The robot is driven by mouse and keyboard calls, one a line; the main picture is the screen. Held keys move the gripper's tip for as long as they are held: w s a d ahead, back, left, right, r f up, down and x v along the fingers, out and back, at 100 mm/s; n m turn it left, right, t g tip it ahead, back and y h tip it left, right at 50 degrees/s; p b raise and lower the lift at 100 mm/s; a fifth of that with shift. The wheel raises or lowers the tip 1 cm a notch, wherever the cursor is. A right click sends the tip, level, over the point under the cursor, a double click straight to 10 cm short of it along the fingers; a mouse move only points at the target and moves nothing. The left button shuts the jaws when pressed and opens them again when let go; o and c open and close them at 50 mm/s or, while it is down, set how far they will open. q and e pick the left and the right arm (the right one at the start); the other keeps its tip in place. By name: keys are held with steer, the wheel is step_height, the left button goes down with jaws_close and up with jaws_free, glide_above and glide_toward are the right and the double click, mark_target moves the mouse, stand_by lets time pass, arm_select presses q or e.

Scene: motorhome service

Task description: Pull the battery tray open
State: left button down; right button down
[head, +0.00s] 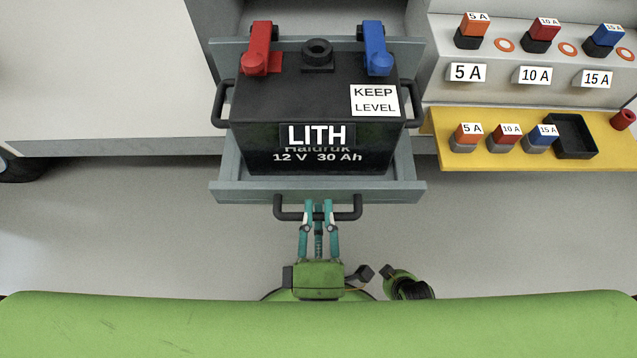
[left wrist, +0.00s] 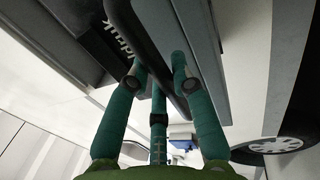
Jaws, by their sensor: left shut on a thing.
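The grey battery tray (head: 318,190) stands out of its bay in the motorhome side. It carries a black battery (head: 310,110) with a red clamp (head: 258,48), a blue clamp (head: 376,50), side handles and labels reading LITH and KEEP LEVEL. The tray's black bar handle (head: 288,208) is on its front face. My left gripper (head: 318,206) is shut on this handle at its middle. In the left wrist view the teal fingers (left wrist: 158,75) close around the dark handle bar (left wrist: 150,40). My right gripper cannot be made out.
To the right, a yellow shelf (head: 480,158) holds several coloured fuses and a black bin (head: 573,135). Above it, a grey panel (head: 520,85) carries fuses marked 5 A, 10 A and 15 A. The floor before the tray is clear. A wheel (left wrist: 278,145) shows in the left wrist view.

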arm_select(q)
steer(key=shift+s, duration=1.9)
steer(key=c, duration=1)
jaws_free()
steer(key=shift+c, duration=0.2)
